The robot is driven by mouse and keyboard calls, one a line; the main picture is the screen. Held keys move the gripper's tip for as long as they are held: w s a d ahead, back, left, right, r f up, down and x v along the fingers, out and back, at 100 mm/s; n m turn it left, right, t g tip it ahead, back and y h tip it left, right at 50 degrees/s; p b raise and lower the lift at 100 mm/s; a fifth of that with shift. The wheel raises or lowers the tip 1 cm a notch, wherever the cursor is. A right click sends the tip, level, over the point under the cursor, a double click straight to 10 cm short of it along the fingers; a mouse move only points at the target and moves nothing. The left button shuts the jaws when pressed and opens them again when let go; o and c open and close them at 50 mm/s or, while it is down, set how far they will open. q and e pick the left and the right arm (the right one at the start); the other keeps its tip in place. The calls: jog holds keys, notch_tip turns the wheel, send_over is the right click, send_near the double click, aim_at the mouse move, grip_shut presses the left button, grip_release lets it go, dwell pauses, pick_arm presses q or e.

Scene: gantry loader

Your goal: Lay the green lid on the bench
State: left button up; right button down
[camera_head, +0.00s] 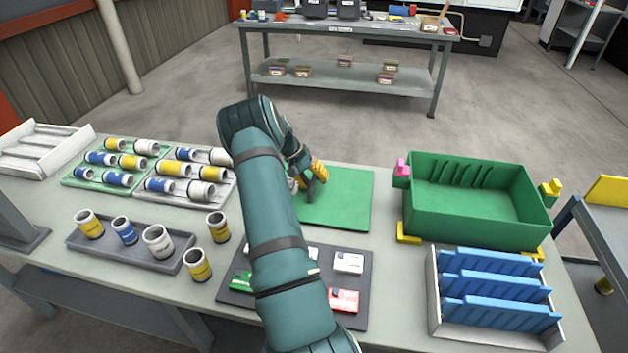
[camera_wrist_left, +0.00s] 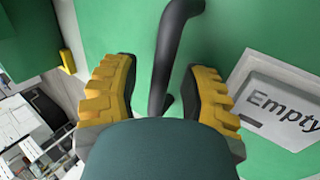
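The green lid (camera_head: 345,205) appears flat on the bench in the head view, left of the green crate (camera_head: 475,205); my arm covers its left part. In the left wrist view, the lid (camera_wrist_left: 228,35) fills the background, with a dark bent handle (camera_wrist_left: 172,55) and a pale plate reading "Empty" (camera_wrist_left: 285,100). My left gripper (camera_head: 307,183) is over the lid. Its yellow fingers (camera_wrist_left: 160,88) stand apart on either side of the handle, with gaps visible. My right gripper is not in view.
Trays of cylinders (camera_head: 150,253) stand on the left of the bench. A dark tray with small boxes (camera_head: 358,285) lies in front of the lid, partly behind my arm. A rack of blue plates (camera_head: 440,320) is at front right. Pink and yellow blocks sit around the crate.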

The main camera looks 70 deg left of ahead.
pick_arm(q)
jog(key=v, duration=1.2)
dwell(0.4)
